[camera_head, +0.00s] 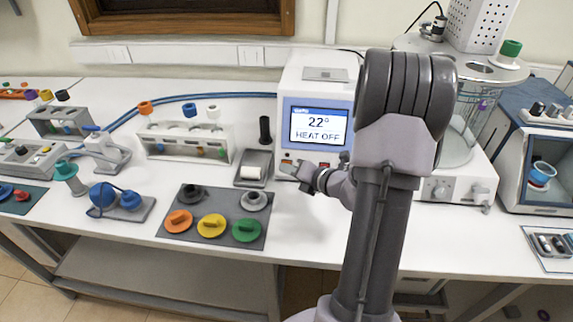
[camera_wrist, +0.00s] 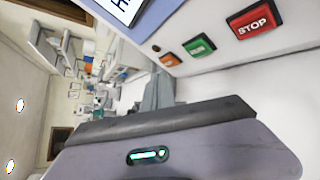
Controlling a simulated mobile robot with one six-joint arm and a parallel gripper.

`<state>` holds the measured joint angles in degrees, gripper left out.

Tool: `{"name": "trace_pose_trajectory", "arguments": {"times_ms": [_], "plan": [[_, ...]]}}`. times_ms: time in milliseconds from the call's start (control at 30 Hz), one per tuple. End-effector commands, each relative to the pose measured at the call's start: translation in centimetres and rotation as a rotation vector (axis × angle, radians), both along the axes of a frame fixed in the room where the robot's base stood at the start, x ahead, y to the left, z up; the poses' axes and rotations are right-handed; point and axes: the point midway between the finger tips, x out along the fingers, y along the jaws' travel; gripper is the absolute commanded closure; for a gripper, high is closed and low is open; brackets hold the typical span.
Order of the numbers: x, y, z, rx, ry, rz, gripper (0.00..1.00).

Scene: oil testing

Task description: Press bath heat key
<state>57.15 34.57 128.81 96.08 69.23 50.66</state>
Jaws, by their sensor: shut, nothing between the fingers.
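The bath control unit (camera_head: 290,92) is a white box with a blue-framed screen (camera_head: 318,124) reading 22° and HEAT OFF. Below the screen is a row of keys. In the wrist view these are an orange key (camera_wrist: 170,60), a green key (camera_wrist: 200,45) and a red STOP key (camera_wrist: 254,18). The orange and green labels are too small to read, so I cannot tell which is the heat key. My gripper (camera_head: 292,172) is shut and empty, just in front of the panel's lower left, near the orange key. I cannot tell whether it touches the panel.
A glass bath vessel (camera_head: 462,140) is at the right, partly behind my arm.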

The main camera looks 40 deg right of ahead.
Motion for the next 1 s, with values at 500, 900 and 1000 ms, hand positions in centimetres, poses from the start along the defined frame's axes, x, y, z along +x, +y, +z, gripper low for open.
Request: {"name": "trace_pose_trajectory", "arguments": {"times_ms": [500, 900, 1000], "plan": [[0.52, -0.61, -0.32, 0.000, 0.000, 0.000, 1.00], [0.64, -0.74, -0.37, 0.000, 0.000, 0.000, 1.00], [0.71, -0.83, -0.41, -0.001, 0.000, 0.000, 1.00]]}}
